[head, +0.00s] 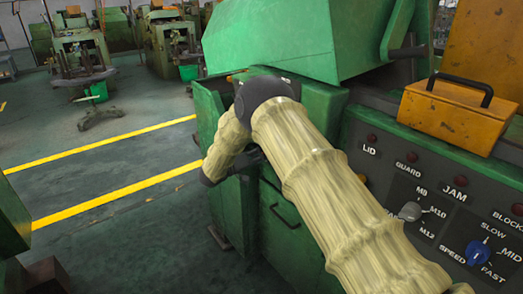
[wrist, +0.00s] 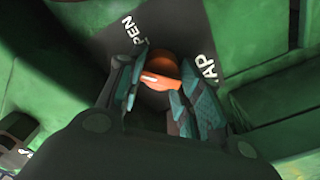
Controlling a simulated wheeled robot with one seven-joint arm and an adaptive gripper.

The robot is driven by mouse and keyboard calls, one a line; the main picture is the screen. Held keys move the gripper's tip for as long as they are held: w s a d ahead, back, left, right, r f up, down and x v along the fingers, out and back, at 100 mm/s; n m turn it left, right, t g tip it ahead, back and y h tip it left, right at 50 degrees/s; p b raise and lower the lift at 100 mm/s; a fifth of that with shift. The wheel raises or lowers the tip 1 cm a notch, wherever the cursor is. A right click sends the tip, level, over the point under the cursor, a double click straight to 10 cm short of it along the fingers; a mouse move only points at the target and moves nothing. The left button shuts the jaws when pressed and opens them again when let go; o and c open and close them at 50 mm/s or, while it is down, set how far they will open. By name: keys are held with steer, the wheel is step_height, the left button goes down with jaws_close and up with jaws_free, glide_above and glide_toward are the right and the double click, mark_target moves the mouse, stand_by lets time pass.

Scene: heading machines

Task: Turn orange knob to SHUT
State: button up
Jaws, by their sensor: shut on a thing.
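The orange knob (wrist: 158,72) shows in the wrist view on a dark label plate (wrist: 115,42). White letters "PEN" stand at its upper left and "AP" at its right, both partly covered. My gripper (wrist: 162,84) has one finger on each side of the knob and is shut on it. No "SHUT" mark is visible. In the head view my sleeved arm reaches to the front of the green machine (head: 290,45), and the knob is hidden there.
In the head view a control panel (head: 385,172) at right carries a grey knob (head: 410,211), a blue speed knob (head: 478,253) and red lamps. An orange box (head: 445,115) with a black handle sits above it. Open floor with yellow lines (head: 120,190) lies to the left.

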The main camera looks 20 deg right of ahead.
steer(key=n+p, duration=0.2)
steer(key=n, duration=0.2)
steer(key=shift+n, duration=0.3)
steer(key=shift+f+n+p, duration=0.1)
steer(key=shift+n+p, duration=0.55)
steer(key=shift+n, duration=1.25)
steer(key=o, duration=1)
steer(key=shift+w+a, duration=0.1)
steer(key=shift+o, duration=0.2)
steer(key=v, duration=1.2)
